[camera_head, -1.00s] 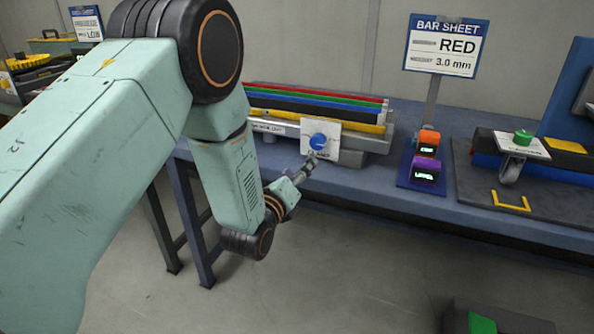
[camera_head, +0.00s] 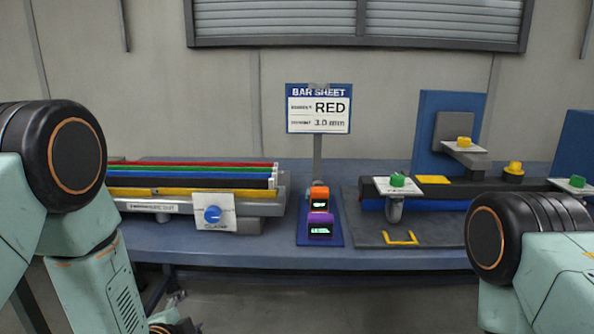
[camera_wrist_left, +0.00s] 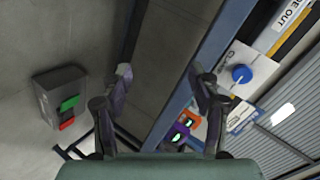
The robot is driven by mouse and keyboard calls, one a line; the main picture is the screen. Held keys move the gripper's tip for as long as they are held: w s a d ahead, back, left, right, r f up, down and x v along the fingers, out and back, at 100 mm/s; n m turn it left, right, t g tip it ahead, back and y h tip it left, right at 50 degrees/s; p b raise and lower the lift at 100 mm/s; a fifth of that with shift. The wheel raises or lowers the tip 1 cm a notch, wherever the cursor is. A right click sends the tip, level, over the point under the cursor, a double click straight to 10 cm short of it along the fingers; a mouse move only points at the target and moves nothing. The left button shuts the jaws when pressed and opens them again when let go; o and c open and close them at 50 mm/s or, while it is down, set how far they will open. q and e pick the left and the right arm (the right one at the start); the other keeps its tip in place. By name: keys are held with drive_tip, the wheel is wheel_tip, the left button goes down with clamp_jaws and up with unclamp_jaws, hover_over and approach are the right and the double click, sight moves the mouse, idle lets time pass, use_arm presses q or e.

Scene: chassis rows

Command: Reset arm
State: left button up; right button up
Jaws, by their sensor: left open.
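My left arm comes in at the left edge of the head view. Its gripper (camera_head: 176,298) shows only in small part there, low in front of the bench. In the left wrist view its two fingers (camera_wrist_left: 160,78) stand apart with nothing between them, the bench edge and floor behind. My right arm shows at the right edge of the head view, but its gripper is out of the picture.
The blue bench (camera_head: 270,258) spans the view. On it are coloured bars (camera_head: 200,178) with a blue clamp knob (camera_head: 212,214), orange (camera_head: 319,194) and purple (camera_head: 320,229) display boxes, a RED sign (camera_head: 319,108) and a grey fixture plate (camera_head: 430,229). A grey box (camera_wrist_left: 58,90) is on the floor.

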use_arm(q)
drive_tip(key=s+f+n+g, duration=0.4)
drive_tip(key=s+f, duration=0.1)
drive_tip(key=s, duration=0.7)
drive_tip(key=s+f+n+g, duration=0.4)
drive_tip(key=s+f+n, duration=0.1)
drive_tip(key=s, duration=0.8)
drive_tip(key=s+f+n+g, duration=0.4)
drive_tip(key=s+f+n, duration=0.1)
drive_tip(key=s, duration=0.7)
drive_tip(key=shift+s+a+f+g, duration=0.3)
drive_tip(key=shift+s+f, duration=0.1)
drive_tip(key=shift+f, duration=0.1)
